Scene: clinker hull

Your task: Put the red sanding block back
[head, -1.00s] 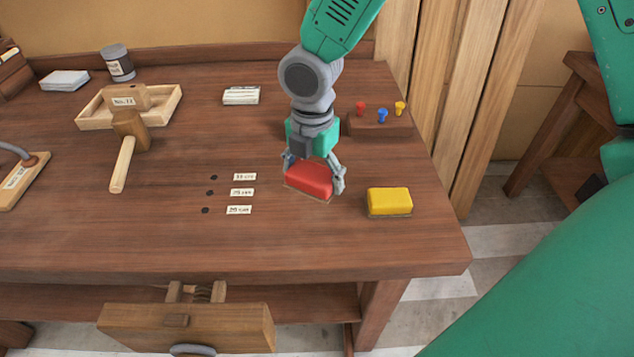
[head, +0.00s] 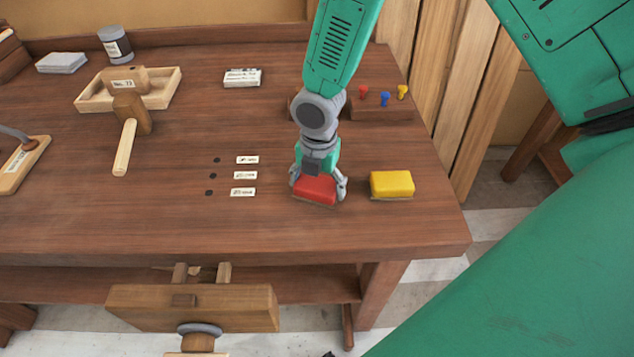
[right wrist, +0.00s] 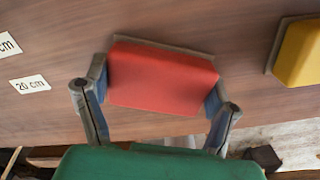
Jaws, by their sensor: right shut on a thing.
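The red sanding block (head: 316,189) is near the right front part of the bench top, between the small labels and the yellow block. My right gripper (head: 318,186) is shut on it, with one finger at each end. In the right wrist view the red block (right wrist: 160,78) sits between the two fingers (right wrist: 158,105). Its lighter base edge shows along the far side. I cannot tell whether it touches the bench or hangs just above it. My left gripper is not in view.
A yellow block (head: 392,184) lies just right of the red one. Labels (head: 244,175) with dark holes are to the left. A mallet (head: 128,130), a tray (head: 160,97) and a rack with coloured pegs (head: 384,110) stand farther back.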

